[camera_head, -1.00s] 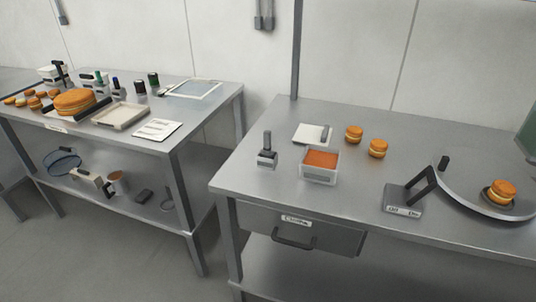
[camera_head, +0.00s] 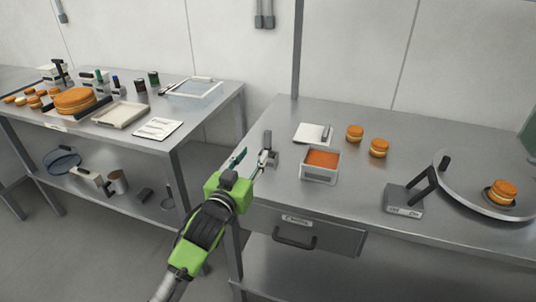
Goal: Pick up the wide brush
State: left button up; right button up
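What looks like the wide brush (camera_head: 268,140) stands upright near the left edge of the right table, with a dark handle above a wider grey base. My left gripper (camera_head: 252,157) is green and black, and it reaches in from below. Its fingers are spread apart with nothing between them. The right finger overlaps the brush's lower left side in the picture; I cannot tell whether it touches. Part of the brush base is hidden behind that finger. My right gripper is not in view.
An orange-filled container (camera_head: 320,164) stands just right of the brush. A white card (camera_head: 308,133) lies behind it, with two round macarons (camera_head: 355,133) farther right. A grey stand (camera_head: 405,201) and a round tray (camera_head: 460,199) are at the right. A drawer (camera_head: 300,236) is below.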

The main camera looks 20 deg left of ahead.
aim_at(267, 137)
pick_arm(q)
jog(key=w, duration=0.7)
jog(key=shift+w+d+p, duration=0.1)
jog(key=shift+d+p, duration=0.05)
jog(key=shift+p, duration=0.25)
jog(key=shift+w, duration=0.6)
jog(key=shift+w+d+f+p, duration=0.1)
jog(key=shift+w+p, duration=0.1)
jog(key=shift+w, duration=0.6)
jog(key=shift+w+f+p, duration=0.1)
jog(key=shift+w+p, duration=0.05)
jog(key=shift+w, duration=0.6)
jog(key=shift+w+d+f+p, duration=0.1)
jog(key=shift+w+p, duration=0.1)
jog(key=shift+w, duration=0.6)
grip_shut()
